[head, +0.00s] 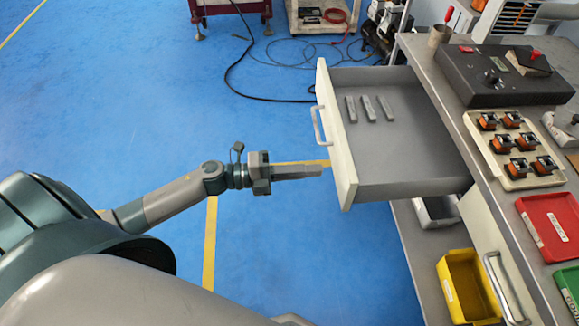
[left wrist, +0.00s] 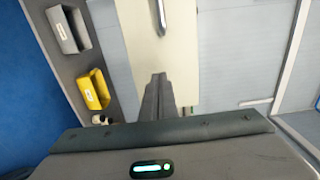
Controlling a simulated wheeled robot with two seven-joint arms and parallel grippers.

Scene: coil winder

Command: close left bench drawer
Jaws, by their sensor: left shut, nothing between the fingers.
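The left bench drawer (head: 410,165) is pulled out far from the bench toward the left in the head view. Its cream front panel (head: 336,135) has a bar handle (head: 318,125). Three small grey bars (head: 368,108) lie inside it. My left gripper (head: 318,170) is shut and empty, its fingers pointing at the near part of the drawer front, below the handle in the picture. A small gap seems to show between tips and panel. In the left wrist view the shut fingers (left wrist: 157,95) overlap the cream panel (left wrist: 158,50); contact cannot be told. My right gripper is out of view.
The bench (head: 440,80) carries a black box (head: 490,75), a tray of small coils (head: 515,150) and a red bin (head: 550,225). A yellow bin (head: 465,285) sits low beside another bar handle (head: 495,285). Blue floor left of the drawer is open; cables lie behind.

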